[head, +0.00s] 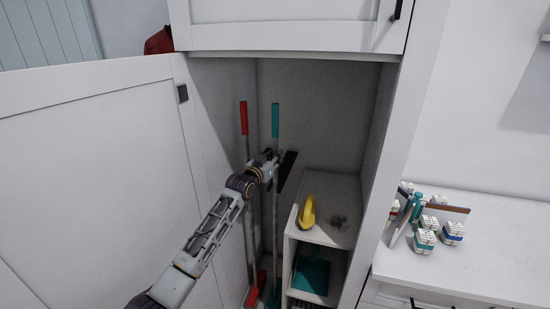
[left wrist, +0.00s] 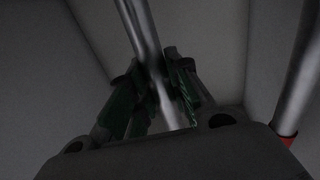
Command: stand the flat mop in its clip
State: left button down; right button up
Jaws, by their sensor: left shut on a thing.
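Two long-handled tools stand in the open tall cabinet in the head view. One has a teal grip (head: 276,120), the other a red grip (head: 244,118). I take the teal one as the flat mop; its head is low and mostly hidden. My left gripper (head: 268,166) is shut on its grey pole, below the teal grip. The left wrist view shows the fingers (left wrist: 158,95) around the pole (left wrist: 140,32). The red-gripped pole stands close to its left. A dark slanted piece (head: 287,170) shows beside my gripper; I cannot tell whether it is the clip. My right gripper is out of view.
The white cabinet door (head: 95,180) stands open at left. A low shelf unit (head: 338,237) fills the cabinet's right side, with a yellow object (head: 307,213) on top and a teal item (head: 311,275) inside. A counter (head: 480,260) with small boxes is at right.

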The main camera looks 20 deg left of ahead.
pick_arm(q)
jog(key=c, duration=1.3)
grip_release()
jog(key=shift+o, duration=0.2)
jog(key=v, duration=1.2)
jog(key=shift+f, duration=0.15)
jog(key=shift+f, duration=0.1)
